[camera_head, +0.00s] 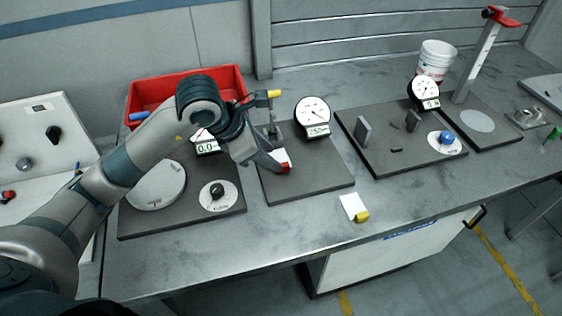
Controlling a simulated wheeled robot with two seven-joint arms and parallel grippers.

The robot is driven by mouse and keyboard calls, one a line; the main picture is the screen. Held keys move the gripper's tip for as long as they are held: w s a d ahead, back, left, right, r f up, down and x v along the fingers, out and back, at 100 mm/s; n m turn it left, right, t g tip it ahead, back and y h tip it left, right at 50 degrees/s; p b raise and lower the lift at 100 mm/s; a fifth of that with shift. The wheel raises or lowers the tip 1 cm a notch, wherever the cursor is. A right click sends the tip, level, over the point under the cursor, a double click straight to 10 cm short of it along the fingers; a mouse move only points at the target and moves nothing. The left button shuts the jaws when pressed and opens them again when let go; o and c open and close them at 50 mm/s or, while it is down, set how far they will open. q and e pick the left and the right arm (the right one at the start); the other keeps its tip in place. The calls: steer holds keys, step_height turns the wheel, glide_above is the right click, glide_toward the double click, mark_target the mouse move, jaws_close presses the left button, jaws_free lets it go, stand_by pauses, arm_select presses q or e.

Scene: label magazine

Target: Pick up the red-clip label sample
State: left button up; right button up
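The red-clip label sample (285,166) shows as a small white piece with a red clip, at the fingertips of my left gripper (276,160). It appears over the dark plate (310,188) of the middle gauge station. Part of the sample is hidden by the gripper. The fingers look close around or against it, but their gap is too small to make out. I cannot tell whether the sample rests on the plate or is raised. My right gripper is not in view.
A yellow-clip label sample (350,206) lies on the bench front. A dial gauge (313,115) stands behind the middle plate, with a yellow-tipped lever (273,94) beside it. A red bin (150,92) stands behind my arm. More test stations (385,158) fill the right.

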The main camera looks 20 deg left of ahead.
mark_target(279, 158)
arm_select(q)
steer(key=shift+w+d+f+p, duration=0.1)
steer(key=shift+d+f+p, duration=0.2)
steer(key=shift+p, duration=0.1)
steer(key=p+x, duration=0.1)
steer(key=x, duration=0.2)
steer(key=shift+f+p, duration=0.1)
steer(key=shift+p, duration=0.2)
steer(key=shift+w+d+f, duration=0.2)
steer(key=shift+f, duration=0.4)
jaws_close()
